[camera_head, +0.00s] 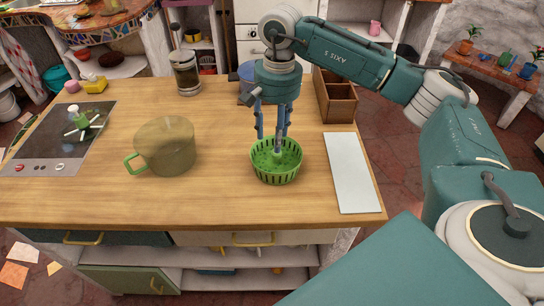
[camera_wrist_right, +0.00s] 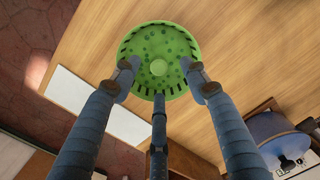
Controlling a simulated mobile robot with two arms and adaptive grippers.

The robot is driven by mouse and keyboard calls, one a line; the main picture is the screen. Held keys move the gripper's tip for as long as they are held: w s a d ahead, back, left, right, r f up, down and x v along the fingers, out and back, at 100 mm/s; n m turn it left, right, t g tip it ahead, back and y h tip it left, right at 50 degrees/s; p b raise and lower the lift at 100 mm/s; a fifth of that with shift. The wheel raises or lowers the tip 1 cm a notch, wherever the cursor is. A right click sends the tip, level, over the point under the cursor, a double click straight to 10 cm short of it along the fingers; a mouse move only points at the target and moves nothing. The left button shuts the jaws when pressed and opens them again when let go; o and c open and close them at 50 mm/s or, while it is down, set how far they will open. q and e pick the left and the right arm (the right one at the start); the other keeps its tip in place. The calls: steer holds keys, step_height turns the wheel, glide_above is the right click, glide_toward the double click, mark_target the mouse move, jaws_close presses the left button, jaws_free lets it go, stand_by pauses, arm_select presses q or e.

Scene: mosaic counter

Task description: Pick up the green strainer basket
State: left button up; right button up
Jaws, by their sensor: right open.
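The green strainer basket (camera_head: 276,174) stands upright on the wooden counter, near its front edge. It has slotted sides and a perforated bottom, with a round knob in the middle. My right gripper (camera_head: 273,138) points down right over it, its three blue fingers spread open. In the right wrist view, the basket (camera_wrist_right: 158,45) lies between and beyond the fingertips (camera_wrist_right: 158,78), which overlap its rim and near side. I cannot tell whether any finger touches it. My left gripper is not in view.
A translucent green pot (camera_head: 165,146) stands left of the basket. A white board (camera_head: 351,175) lies close to its right, with a wooden box (camera_head: 338,104) behind. A glass jar (camera_head: 186,76) and a blue pot (camera_head: 246,74) stand farther back. A dark cooktop (camera_head: 45,135) is at left.

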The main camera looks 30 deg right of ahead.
mark_target(276, 158)
steer(key=shift+s+d+h, duration=0.2)
steer(key=shift+d+h, duration=0.1)
steer(key=shift+d, duration=0.45)
step_height(276, 158, down, 4)
steer(key=shift+f+p, duration=0.25)
steer(key=shift+p, duration=0.5)
steer(key=shift+a+f+p, duration=0.15)
steer(key=shift+f+p, duration=0.3)
steer(key=shift+f, duration=0.1)
steer(key=f, duration=0.1)
steer(key=f+p, duration=0.1)
steer(key=f, duration=0.1)
steer(key=shift+w+a+f+p, duration=0.2)
steer(key=shift+a+f+p, duration=0.05)
steer(key=shift+f+p, duration=0.15)
steer(key=shift+f, duration=0.4)
jaws_close()
